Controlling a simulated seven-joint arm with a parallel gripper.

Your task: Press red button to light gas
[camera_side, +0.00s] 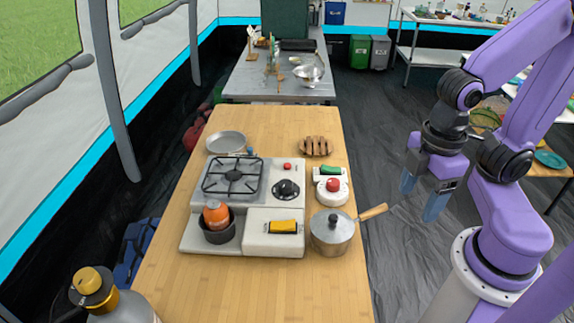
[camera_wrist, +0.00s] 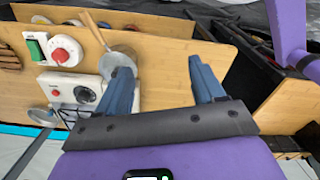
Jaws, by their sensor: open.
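A small red button (camera_side: 287,166) sits on the top right of the grey gas stove (camera_side: 254,181), near its black knob (camera_side: 286,189). In the wrist view the stove's red button (camera_wrist: 55,92) is small, beside the knob (camera_wrist: 85,95). A larger red button (camera_side: 333,185) on a round white base stands right of the stove, with a green block (camera_side: 331,170) behind it. This larger red button also shows in the wrist view (camera_wrist: 60,56). My gripper (camera_side: 421,195) is open and empty, with blue fingers, off the table's right side and apart from both buttons.
A lidded pot (camera_side: 332,235) stands right of the stove, its wooden handle (camera_side: 373,212) pointing toward my gripper. The wooden table (camera_side: 225,283) is clear in front.

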